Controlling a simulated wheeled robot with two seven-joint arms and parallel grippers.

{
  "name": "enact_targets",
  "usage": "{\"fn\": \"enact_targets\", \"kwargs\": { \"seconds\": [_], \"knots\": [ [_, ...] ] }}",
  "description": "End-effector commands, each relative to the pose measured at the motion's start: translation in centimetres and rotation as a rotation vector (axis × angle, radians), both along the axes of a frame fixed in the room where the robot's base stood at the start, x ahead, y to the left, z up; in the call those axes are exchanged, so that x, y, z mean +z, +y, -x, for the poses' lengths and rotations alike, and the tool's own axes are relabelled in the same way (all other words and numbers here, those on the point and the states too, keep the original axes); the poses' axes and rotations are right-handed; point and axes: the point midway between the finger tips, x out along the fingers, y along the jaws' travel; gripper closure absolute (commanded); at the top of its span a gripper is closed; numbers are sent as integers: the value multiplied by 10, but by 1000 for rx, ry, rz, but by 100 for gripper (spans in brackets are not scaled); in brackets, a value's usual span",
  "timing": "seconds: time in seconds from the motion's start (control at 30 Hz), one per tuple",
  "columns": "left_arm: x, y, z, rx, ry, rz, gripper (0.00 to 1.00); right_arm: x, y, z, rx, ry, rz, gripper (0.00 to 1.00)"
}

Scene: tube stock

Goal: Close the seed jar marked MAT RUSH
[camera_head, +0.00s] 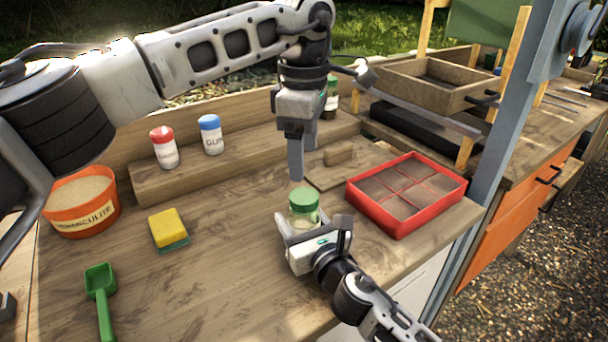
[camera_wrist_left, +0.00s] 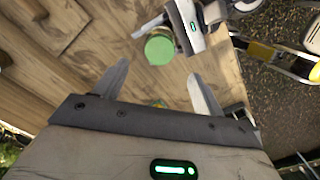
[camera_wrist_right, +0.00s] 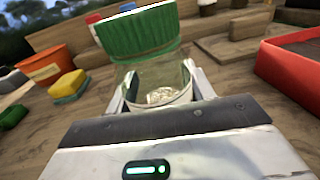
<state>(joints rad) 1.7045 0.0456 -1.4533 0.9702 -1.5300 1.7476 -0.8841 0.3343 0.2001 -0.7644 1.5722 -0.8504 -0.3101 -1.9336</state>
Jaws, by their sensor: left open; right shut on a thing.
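A clear glass jar (camera_head: 303,219) with a green ribbed lid (camera_head: 304,199) is held above the front of the bench. In the right wrist view the lid (camera_wrist_right: 137,34) sits on the mouth of the jar (camera_wrist_right: 158,80), with pale seeds at the bottom. No label is readable, and I cannot tell if the lid is tight. My right gripper (camera_wrist_right: 160,88) is shut on the jar's glass body. My left gripper (camera_head: 303,160) is open and empty, pointing down above and slightly behind the lid. In the left wrist view the lid (camera_wrist_left: 159,48) lies just beyond its fingertips.
A red-lidded jar (camera_head: 164,148) and a blue-lidded jar (camera_head: 211,134) stand on the wooden step (camera_head: 236,168). Another green-lidded jar (camera_head: 331,99) stands behind my left gripper. A red divided tray (camera_head: 397,228) is right; a sponge (camera_head: 167,228), orange pot (camera_head: 60,224) and green scoop (camera_head: 101,285) are left.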

Motion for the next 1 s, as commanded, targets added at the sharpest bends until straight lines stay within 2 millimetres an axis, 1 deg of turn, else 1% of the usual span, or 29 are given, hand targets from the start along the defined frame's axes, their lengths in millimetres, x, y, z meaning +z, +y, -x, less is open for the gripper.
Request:
{"fn": "enact_targets", "kwargs": {
  "seconds": [0.03,0.1,0.23,0.37,0.6,0.63,0.67,0.7,1.0],
  "knots": [
    [11,-1,0,0,-3,2,30,-1,0,0,0,1,0,100],
    [22,0,0,1,-2,1,30,-1,0,0,0,1,0,100],
    [34,0,0,0,-1,0,30,-1,0,0,0,1,0,100],
    [40,0,0,-1,1,1,30,-1,0,0,0,1,0,100],
    [40,0,0,-1,1,1,30,-1,0,0,0,1,0,100],
    [40,0,0,-1,1,1,30,-1,0,0,0,1,0,42],
    [40,0,0,-1,1,1,30,-1,0,0,0,1,0,33],
    [40,0,0,0,1,1,30,-1,0,0,0,1,0,22],
    [40,0,0,0,1,1,30,0,-1,1,0,1,0,22]
  ]
}}
